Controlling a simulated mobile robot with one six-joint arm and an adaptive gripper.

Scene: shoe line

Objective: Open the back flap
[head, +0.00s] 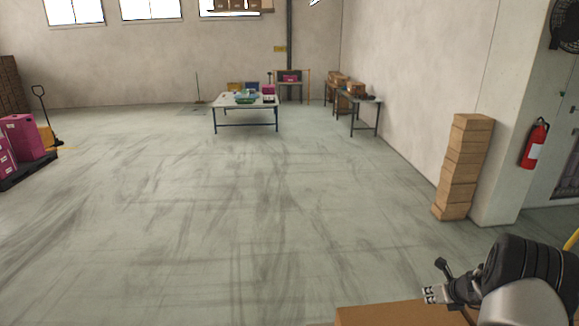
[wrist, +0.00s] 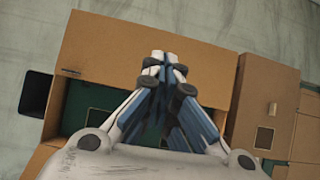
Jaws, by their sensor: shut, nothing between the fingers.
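My gripper (wrist: 166,62) is in the middle of the wrist view. Its blue and white fingers are together with nothing between them. A brown carton (wrist: 52,126) lies below it, with a dark green inside showing to the left of the fingers. A wide brown flap (wrist: 110,50) spans the upper middle, behind the fingertips in the picture. Whether the fingers touch it I cannot tell. Another brown panel (wrist: 270,65) stands at the right. In the head view, only a brown carton top (head: 395,314) shows at the bottom edge, beside my arm.
Dark rectangular patches lie left (wrist: 35,94) and right (wrist: 264,138) of the fingers. In the head view, a stack of cartons (head: 463,165) and a red extinguisher (head: 534,143) stand at the right. A table (head: 245,104) stands far off. The floor between is clear.

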